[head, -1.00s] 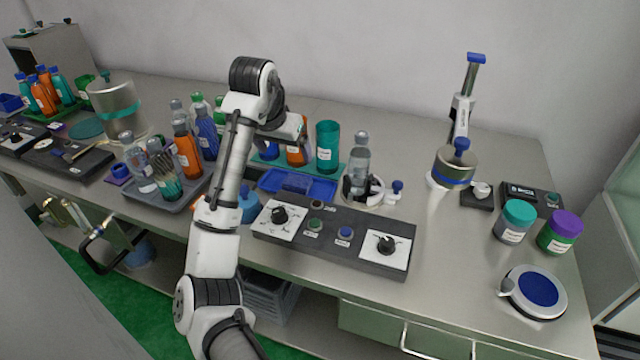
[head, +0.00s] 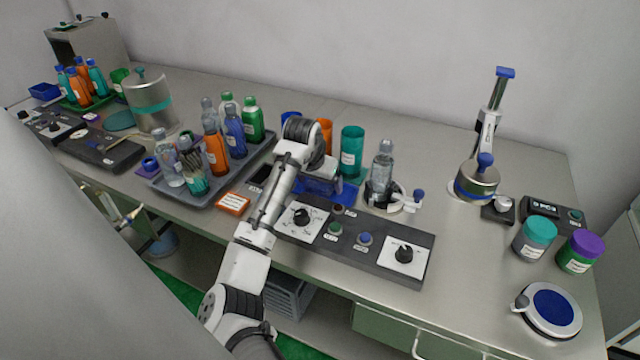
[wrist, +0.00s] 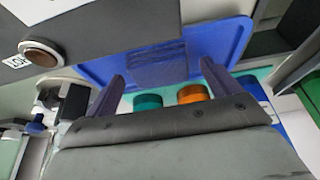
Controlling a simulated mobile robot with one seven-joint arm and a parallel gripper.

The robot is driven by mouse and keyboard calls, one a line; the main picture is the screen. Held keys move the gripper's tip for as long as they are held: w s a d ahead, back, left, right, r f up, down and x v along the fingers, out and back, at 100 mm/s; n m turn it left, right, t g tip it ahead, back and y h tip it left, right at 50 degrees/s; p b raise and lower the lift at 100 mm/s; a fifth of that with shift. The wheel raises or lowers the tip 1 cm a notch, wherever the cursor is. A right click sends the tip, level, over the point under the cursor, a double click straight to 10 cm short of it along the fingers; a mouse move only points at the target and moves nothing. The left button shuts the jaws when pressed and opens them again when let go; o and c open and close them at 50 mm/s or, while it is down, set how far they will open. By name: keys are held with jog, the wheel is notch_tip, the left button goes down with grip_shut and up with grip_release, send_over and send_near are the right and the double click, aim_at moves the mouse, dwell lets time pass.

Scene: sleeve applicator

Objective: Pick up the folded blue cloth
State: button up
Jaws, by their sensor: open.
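The folded blue cloth (wrist: 157,66) is a dark blue, flat rectangle lying on a brighter blue tray (wrist: 222,38). In the wrist view my gripper (wrist: 161,74) is open, with one finger on either side of the cloth's near part and nothing held between them. I cannot tell whether the fingertips touch the tray. In the head view my gripper (head: 320,183) is low over the blue tray (head: 347,193), and my arm hides most of the tray and the cloth.
A control box (head: 375,249) with knobs and buttons stands directly in front of the tray. A teal cup (head: 351,152) and an orange cup (head: 325,137) stand behind it. A clear bottle (head: 382,170) on a fixture is to the right, a grey bottle tray (head: 212,192) to the left.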

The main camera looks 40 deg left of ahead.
jog(key=shift+f, duration=0.15)
jog(key=c, duration=1.1)
jog(key=shift+o, duration=0.2)
